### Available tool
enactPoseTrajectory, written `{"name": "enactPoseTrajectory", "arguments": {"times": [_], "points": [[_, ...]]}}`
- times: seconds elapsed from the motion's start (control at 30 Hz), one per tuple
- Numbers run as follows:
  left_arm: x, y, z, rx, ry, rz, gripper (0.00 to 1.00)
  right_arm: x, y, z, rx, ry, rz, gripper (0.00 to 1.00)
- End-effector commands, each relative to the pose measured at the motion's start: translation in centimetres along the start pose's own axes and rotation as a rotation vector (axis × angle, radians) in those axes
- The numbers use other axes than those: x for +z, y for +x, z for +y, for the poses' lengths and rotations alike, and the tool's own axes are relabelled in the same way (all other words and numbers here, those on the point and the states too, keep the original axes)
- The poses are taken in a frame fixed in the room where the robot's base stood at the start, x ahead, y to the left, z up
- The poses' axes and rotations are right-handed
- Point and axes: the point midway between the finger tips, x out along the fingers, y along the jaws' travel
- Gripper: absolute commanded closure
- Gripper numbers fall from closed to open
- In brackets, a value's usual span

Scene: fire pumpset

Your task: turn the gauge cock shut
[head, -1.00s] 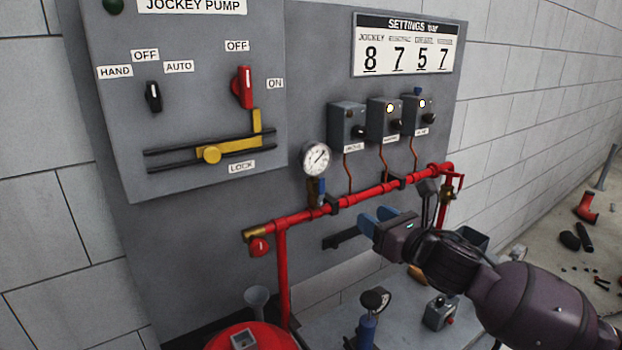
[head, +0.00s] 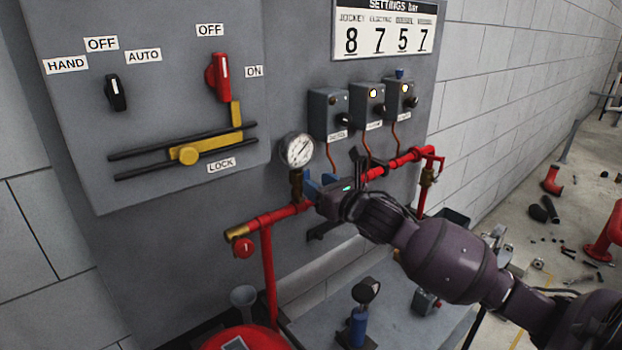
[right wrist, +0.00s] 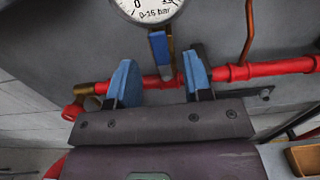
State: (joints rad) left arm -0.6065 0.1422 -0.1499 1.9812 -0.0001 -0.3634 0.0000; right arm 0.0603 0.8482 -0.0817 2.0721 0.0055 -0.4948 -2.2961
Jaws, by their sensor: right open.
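The gauge cock sits under the round white pressure gauge (head: 297,150), on the red pipe. Its brass body (head: 296,182) shows just left of my right gripper (head: 312,188) in the head view, where the fingers hide its lever. In the right wrist view the cock's blue lever (right wrist: 159,54) hangs down below the gauge (right wrist: 148,6). My right gripper (right wrist: 162,82) is open, with blue-padded fingers apart. In that view the lever lies in line with the gap between them; I cannot tell whether it touches a finger. My left gripper is out of view.
The red pipe (head: 268,219) runs along the panel behind my fingers. Three small grey boxes (head: 328,113) with copper tubes are to the upper right. A red vessel (head: 245,340) and a blue fitting with a gauge (head: 358,325) stand below.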

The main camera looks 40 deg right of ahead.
Motion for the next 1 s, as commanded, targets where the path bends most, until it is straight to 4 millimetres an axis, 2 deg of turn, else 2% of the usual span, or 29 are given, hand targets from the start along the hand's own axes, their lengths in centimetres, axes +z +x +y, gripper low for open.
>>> {"name": "enactPoseTrajectory", "arguments": {"times": [0.1, 0.23, 0.63, 0.93, 1.0], "points": [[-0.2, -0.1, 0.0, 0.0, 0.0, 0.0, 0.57, 0.1, 1.6, 0.0, 0.0, 0.003, -0.001, 0.54], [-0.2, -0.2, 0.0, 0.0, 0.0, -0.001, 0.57, 0.1, 2.6, 0.0, -0.001, 0.001, -0.001, 0.54], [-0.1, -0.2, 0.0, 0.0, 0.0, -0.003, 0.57, 0.0, 3.2, 0.0, 0.0, 0.0, 0.001, 0.54], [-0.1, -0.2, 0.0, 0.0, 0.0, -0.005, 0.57, 0.0, 3.1, 0.0, 0.0, 0.0, 0.001, 0.99], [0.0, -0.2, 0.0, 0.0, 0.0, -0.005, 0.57, 0.0, 3.1, 0.0, 0.0, 0.0, 0.001, 1.0]]}}
